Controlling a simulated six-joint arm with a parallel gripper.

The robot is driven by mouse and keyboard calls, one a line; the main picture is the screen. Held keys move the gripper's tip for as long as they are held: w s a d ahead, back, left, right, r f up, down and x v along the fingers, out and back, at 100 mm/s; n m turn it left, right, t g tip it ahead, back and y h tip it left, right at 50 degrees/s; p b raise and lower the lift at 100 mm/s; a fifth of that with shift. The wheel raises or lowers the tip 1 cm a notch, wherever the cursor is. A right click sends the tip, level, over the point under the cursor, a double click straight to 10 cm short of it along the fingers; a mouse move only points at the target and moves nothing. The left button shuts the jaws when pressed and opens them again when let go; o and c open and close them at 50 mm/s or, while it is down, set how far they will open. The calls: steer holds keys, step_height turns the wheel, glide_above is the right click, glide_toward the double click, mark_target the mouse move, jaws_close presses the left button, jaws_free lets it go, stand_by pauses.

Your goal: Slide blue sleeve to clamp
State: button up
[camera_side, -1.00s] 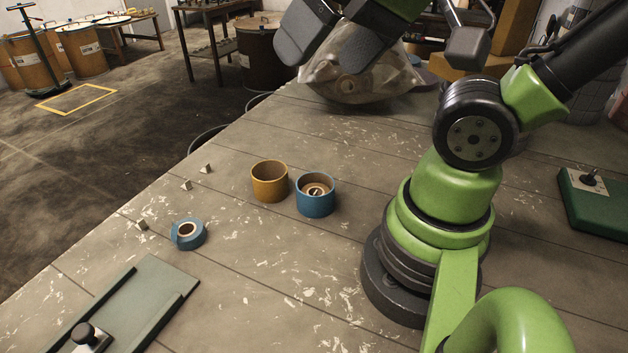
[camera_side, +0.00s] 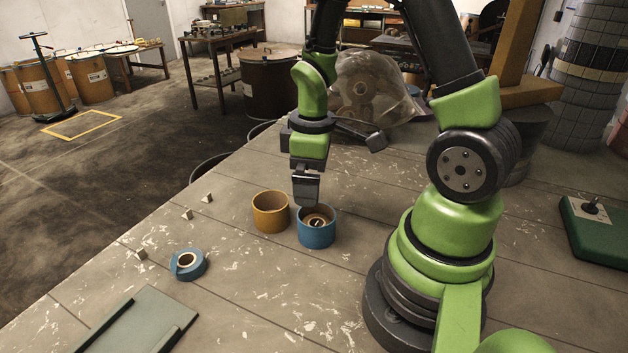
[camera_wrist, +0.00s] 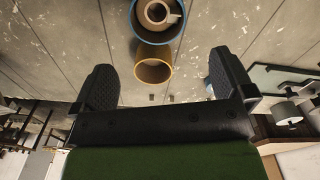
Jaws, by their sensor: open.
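The blue sleeve (camera_side: 317,235) stands upright on the table, with a tan ring and core inside it. It also shows at the top edge of the wrist view (camera_wrist: 136,28), partly cut off. My gripper (camera_side: 306,203) points down close to the blue sleeve's far-left rim in the side view; its exact height is unclear. In the wrist view, its two fingers are wide apart with nothing between them. An orange-yellow sleeve (camera_side: 270,212) stands just left of the blue one and also shows in the wrist view (camera_wrist: 152,72). I cannot tell which fixture is the clamp.
A blue tape roll (camera_side: 187,264) lies front left, with several small blocks (camera_side: 187,214) near the table edge. A green plate (camera_side: 140,325) lies at the lower left. A clear bag (camera_side: 372,92) is behind.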

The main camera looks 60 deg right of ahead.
mark_target(314, 224)
steer(key=shift+s+d+f+n, duration=0.1)
steer(key=shift+d+f+n, duration=0.05)
steer(key=shift+f, duration=0.25)
steer(key=shift+s+d+f+n, duration=0.1)
steer(key=shift+f+n, duration=0.05)
steer(key=shift+f, duration=0.25)
steer(key=shift+f, duration=0.1)
step_height(314, 224, down, 10)
steer(key=shift+r, duration=0.15)
steer(key=c, duration=0.9)
steer(key=shift+w+a, duration=1)
steer(key=shift+a, duration=2)
steer(key=shift+w+a, duration=0.95)
steer(key=shift+a, duration=2.05)
steer(key=shift+w+a, duration=1)
steer(key=shift+a, duration=2)
